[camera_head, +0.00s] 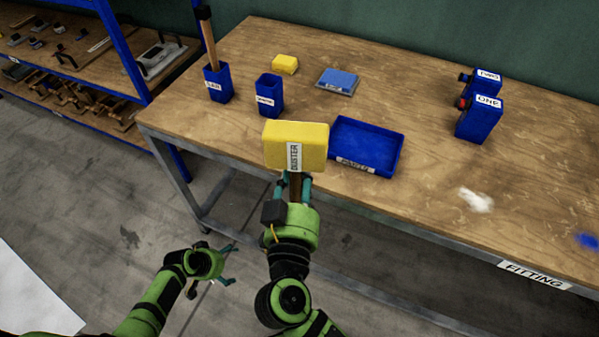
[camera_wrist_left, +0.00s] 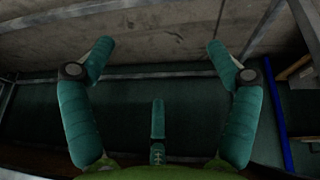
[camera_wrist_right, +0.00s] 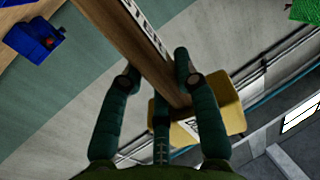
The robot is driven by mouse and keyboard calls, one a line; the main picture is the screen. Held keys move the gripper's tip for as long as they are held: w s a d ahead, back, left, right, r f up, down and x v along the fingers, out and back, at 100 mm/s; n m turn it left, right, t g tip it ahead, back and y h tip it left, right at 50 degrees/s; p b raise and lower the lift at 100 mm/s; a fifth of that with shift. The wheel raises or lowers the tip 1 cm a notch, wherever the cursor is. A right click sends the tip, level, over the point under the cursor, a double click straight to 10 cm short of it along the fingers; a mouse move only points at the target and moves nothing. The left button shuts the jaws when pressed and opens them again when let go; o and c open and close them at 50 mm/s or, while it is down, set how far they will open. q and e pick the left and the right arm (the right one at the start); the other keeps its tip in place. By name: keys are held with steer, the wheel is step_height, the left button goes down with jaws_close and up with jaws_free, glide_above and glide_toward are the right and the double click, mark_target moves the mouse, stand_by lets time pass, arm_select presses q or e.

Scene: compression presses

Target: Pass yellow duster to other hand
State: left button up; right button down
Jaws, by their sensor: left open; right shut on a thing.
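The yellow duster (camera_head: 312,141) is a block with a white label and a brown handle, in front of the table's near edge in the head view. My right gripper (camera_head: 295,182) is shut on its wooden handle. In the right wrist view the handle (camera_wrist_right: 145,60) runs between the fingers, and a yellow labelled part (camera_wrist_right: 225,105) shows behind them. My left gripper (camera_head: 233,264) is open and empty, lower and to the left of the duster, apart from it. The left wrist view shows its spread fingers (camera_wrist_left: 158,55) with nothing between them.
The wooden table (camera_head: 420,165) holds a blue tray (camera_head: 366,148), two blue cups at left (camera_head: 218,84) (camera_head: 269,97), a yellow block (camera_head: 285,64), a blue-grey block (camera_head: 338,81), two blue boxes (camera_head: 478,122) and a white rag (camera_head: 476,200). A blue-framed shelf (camera_head: 125,45) stands at left.

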arm_select(q)
steer(key=s+f+g+y, duration=0.1)
steer(key=s+f, duration=0.3)
steer(key=s, duration=0.6)
steer(key=s+d+f+m+g, duration=0.1)
steer(key=s+f, duration=0.3)
steer(key=s, duration=0.6)
steer(key=s+d+f+m+g+y, duration=0.1)
steer(key=s+f, duration=0.3)
steer(key=s, duration=0.6)
steer(key=shift+s+d+f+y, duration=0.15)
steer(key=shift+s+f+y, duration=0.15)
steer(key=shift+s, duration=0.1)
